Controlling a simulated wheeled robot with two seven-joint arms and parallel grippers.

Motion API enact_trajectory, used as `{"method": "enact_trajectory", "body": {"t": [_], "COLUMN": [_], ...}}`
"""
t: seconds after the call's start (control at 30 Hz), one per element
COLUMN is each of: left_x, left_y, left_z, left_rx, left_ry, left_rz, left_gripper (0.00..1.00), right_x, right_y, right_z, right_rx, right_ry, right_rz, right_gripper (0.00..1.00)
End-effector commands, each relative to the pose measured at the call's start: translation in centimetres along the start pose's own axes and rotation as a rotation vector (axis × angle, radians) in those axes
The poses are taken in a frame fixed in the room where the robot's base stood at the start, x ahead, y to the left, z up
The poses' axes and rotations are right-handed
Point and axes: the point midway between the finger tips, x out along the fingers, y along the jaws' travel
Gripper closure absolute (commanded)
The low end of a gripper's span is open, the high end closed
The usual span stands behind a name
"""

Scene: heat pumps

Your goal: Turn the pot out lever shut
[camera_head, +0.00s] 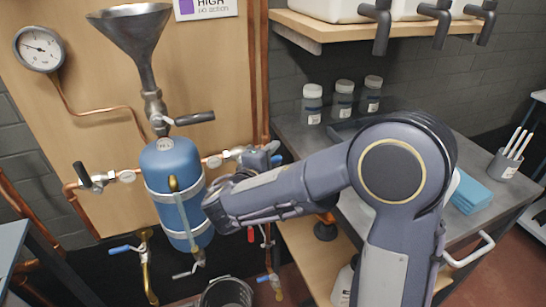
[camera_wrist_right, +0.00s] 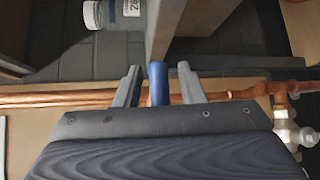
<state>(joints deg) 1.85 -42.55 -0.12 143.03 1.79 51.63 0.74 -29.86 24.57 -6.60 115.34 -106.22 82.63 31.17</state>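The blue pot (camera_head: 172,165) is strapped upright to the wooden panel, below a metal funnel (camera_head: 140,35). Valves sit on the pipes beside it, one with a dark lever (camera_head: 82,174) at left and one at right (camera_head: 250,158) near my right arm. My right wrist reaches across to the pot's right side; its fingertips are hidden in the head view. In the right wrist view, my right gripper (camera_wrist_right: 158,86) is open, its fingers on either side of a blue lever (camera_wrist_right: 158,82), with small gaps. I cannot tell for certain which valve this lever belongs to. My left gripper is not in view.
A copper pipe (camera_wrist_right: 60,99) runs close to the fingers, with a pale valve fitting (camera_wrist_right: 290,133) at right. Blue-handled levers (camera_head: 121,249) and a bucket (camera_head: 227,293) are below. A grey bench (camera_head: 300,140) with jars (camera_head: 312,104) stands at right.

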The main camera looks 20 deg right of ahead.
Motion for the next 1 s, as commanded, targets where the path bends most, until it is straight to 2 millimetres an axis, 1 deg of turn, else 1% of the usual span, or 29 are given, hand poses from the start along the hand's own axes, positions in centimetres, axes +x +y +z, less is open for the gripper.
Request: {"method": "enact_trajectory", "body": {"t": [0.03,0.2,0.27,0.67,0.87,1.0], "left_x": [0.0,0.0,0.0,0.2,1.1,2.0], "left_y": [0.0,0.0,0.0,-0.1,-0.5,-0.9], "left_z": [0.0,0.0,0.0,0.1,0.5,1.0], "left_rx": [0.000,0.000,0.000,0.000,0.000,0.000], "left_ry": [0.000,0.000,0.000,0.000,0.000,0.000], "left_rz": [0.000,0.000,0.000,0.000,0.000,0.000], "left_gripper": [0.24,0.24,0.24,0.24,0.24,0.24], "right_x": [0.0,0.0,0.0,0.0,0.0,0.1], "right_y": [0.0,0.0,0.0,-0.2,-0.9,-1.7], "right_z": [0.0,0.0,0.0,0.0,-0.1,-0.3], "right_rx": [0.000,0.000,0.000,0.011,0.065,0.134], "right_ry": [0.000,0.000,0.000,0.002,0.017,0.036], "right_rz": [0.000,0.000,0.000,-0.012,-0.064,-0.130], "right_gripper": [0.71,0.93,1.00,1.00,1.00,1.00]}}
